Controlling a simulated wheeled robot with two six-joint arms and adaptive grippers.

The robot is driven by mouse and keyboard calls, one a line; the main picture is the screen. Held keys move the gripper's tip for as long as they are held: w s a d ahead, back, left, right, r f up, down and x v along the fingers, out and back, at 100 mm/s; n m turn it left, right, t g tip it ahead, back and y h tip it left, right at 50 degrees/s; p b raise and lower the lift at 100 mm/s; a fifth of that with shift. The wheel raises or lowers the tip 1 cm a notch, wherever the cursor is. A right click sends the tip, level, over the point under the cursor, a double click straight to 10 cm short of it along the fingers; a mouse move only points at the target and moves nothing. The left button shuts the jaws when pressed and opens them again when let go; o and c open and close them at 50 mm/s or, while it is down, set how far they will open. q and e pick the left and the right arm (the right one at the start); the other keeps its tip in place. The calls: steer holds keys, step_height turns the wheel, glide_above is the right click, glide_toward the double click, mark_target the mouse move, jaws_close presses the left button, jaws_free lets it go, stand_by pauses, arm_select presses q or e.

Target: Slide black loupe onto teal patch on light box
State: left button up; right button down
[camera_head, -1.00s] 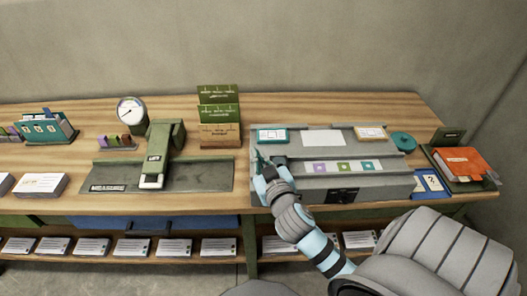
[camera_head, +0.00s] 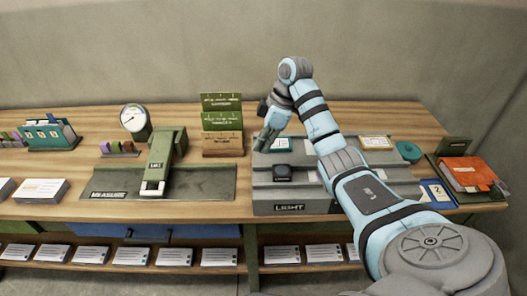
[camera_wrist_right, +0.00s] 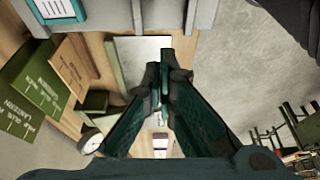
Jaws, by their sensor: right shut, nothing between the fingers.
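The black loupe (camera_head: 282,173) stands at the left end of the grey light box (camera_head: 290,207) in the head view. My right gripper (camera_head: 264,143) is shut and empty, pointing down above the back left of the light box, behind and apart from the loupe. In the right wrist view its fingertips (camera_wrist_right: 163,62) meet. I cannot make out the loupe in the wrist view. My left gripper is not in view.
A teal-framed card (camera_head: 280,145) lies at the box's back left. Green card boxes (camera_head: 222,122) stand behind left. A green press (camera_head: 163,160) is on the left mat.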

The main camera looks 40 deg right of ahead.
mark_target(281, 173)
steer(key=b+x, duration=0.1)
steer(key=x, duration=0.7)
steer(key=shift+w+r, duration=0.1)
steer(key=shift+w, duration=0.05)
steer(key=shift+f+b, duration=0.3)
steer(key=shift+f, duration=0.3)
steer(key=shift+s+d+r, duration=0.2)
steer(key=shift+s+d, duration=0.65)
steer(key=shift+d, duration=0.2)
steer(key=shift+s+d, duration=0.35)
steer(key=shift+d, duration=0.05)
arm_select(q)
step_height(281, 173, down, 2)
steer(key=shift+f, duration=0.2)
